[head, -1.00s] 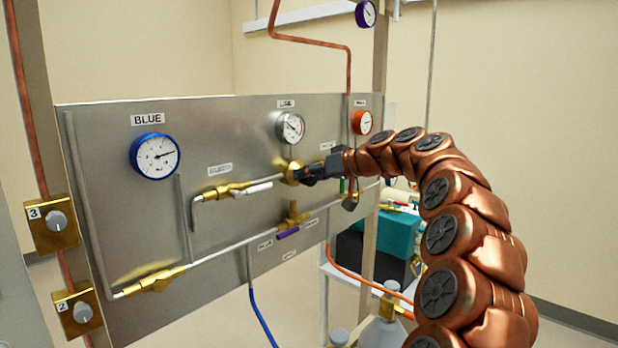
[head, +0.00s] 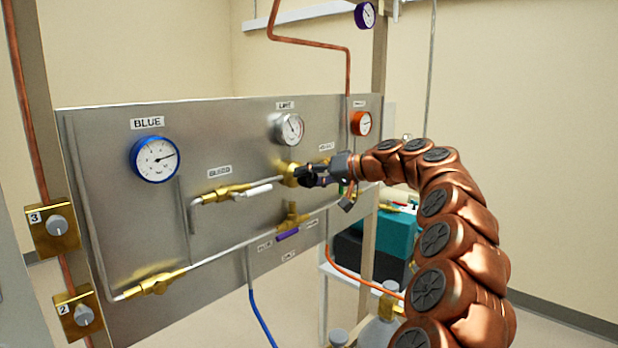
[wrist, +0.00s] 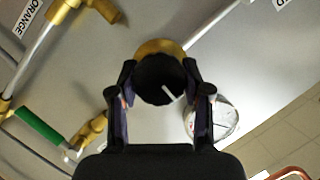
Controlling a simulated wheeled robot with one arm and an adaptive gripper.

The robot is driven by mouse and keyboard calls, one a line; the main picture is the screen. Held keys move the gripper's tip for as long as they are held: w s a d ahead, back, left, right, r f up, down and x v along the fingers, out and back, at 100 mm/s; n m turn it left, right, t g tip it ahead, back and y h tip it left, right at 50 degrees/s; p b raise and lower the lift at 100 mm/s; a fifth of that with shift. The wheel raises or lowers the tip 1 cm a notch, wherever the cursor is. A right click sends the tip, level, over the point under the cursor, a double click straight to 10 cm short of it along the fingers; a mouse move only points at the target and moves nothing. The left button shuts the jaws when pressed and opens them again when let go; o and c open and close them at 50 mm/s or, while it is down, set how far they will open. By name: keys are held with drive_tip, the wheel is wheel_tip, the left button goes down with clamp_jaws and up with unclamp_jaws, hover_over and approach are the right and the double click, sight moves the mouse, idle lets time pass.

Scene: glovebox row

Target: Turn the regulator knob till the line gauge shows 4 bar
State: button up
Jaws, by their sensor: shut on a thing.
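The regulator has a brass body (head: 290,172) on the steel panel, right of centre. Its black knob (wrist: 158,82) shows in the wrist view with a white mark at its lower right. My gripper (wrist: 160,95) is shut on the knob, one finger at each side. In the head view my gripper (head: 312,174) comes from the right and hides most of the knob. The line gauge (head: 289,129), white with a silver rim, sits just above the regulator under a LINE label. It also shows partly behind the right finger in the wrist view (wrist: 224,119). Its reading is too small to tell.
The blue gauge (head: 154,158) is on the panel's left, the orange gauge (head: 361,123) on its right. A white-handled valve (head: 256,191) lies left of the regulator and a purple-handled valve (head: 288,234) below it. Steel pipes cross the panel. Open floor lies at right.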

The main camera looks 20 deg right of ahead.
drive_tip(key=o, duration=1.2)
drive_tip(key=v, duration=1.2)
